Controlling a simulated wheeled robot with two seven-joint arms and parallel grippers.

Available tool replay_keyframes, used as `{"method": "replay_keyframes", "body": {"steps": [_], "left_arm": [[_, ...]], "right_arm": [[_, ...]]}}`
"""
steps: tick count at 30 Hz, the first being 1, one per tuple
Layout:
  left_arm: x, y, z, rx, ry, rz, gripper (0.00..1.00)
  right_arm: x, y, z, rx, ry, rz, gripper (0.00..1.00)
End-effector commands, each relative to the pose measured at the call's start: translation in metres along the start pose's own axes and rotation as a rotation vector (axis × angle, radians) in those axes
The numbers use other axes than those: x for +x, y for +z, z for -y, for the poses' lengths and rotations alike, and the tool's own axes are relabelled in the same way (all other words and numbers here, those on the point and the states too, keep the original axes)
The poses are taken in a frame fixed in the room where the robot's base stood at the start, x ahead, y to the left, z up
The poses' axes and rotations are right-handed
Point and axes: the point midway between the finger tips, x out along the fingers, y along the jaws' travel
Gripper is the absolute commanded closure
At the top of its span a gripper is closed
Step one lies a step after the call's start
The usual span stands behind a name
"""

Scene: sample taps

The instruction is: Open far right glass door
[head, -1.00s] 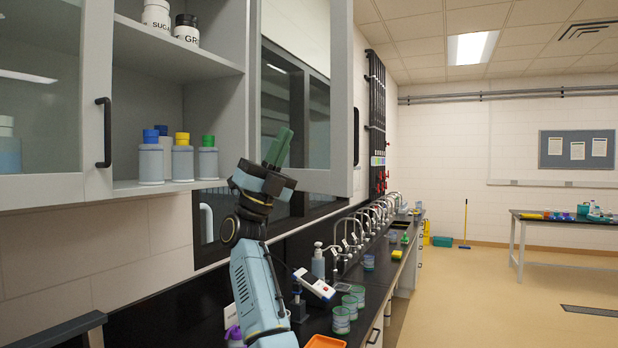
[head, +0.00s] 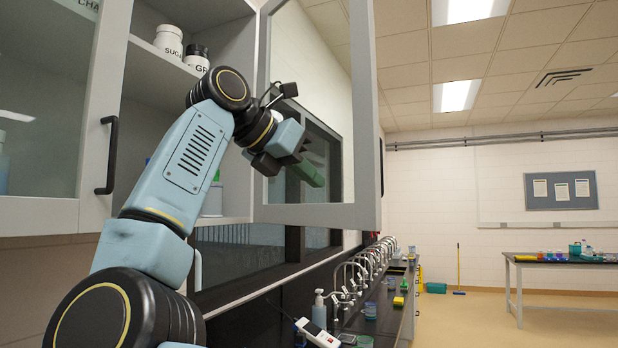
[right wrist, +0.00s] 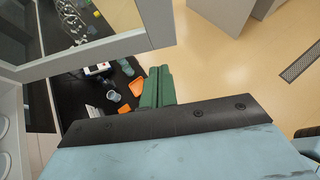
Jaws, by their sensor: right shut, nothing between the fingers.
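The far right glass door (head: 366,110) stands open in the head view, swung out from the cabinet. It has a grey frame and a clear pane. Its dark handle (head: 381,166) shows at the outer edge. My right gripper (head: 314,176) has green fingers, shut and empty, on the cabinet side of the door, in front of the pane. Contact with the door cannot be told. In the right wrist view the green fingers (right wrist: 158,88) lie together beside the door's grey frame (right wrist: 110,45). My left gripper is not in view.
The open cabinet shelf (head: 170,68) holds white jars (head: 168,40) and bottles, partly hidden by my arm. Another glass door with a black handle (head: 108,155) is shut at left. Below runs a black counter (head: 380,315) with several taps.

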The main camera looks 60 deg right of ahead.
Motion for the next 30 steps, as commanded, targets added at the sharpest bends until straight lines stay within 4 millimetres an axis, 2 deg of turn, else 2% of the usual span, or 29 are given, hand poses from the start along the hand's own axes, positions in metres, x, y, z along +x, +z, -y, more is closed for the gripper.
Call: {"method": "replay_keyframes", "body": {"steps": [3, 9, 15, 21, 30], "left_arm": [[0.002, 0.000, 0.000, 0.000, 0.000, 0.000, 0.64], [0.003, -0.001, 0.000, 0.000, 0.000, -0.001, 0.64], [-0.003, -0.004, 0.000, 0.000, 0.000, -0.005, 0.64], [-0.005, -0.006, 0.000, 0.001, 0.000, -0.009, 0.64], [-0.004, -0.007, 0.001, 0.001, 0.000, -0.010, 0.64]], "right_arm": [[0.028, -0.001, 0.000, 0.001, -0.005, -0.001, 1.00], [0.070, 0.000, 0.001, 0.000, -0.005, 0.001, 1.00], [0.094, 0.016, 0.001, -0.001, -0.005, 0.002, 1.00], [0.103, 0.021, 0.000, -0.003, -0.003, 0.004, 1.00], [0.104, 0.021, 0.000, -0.003, -0.003, 0.004, 1.00]]}}
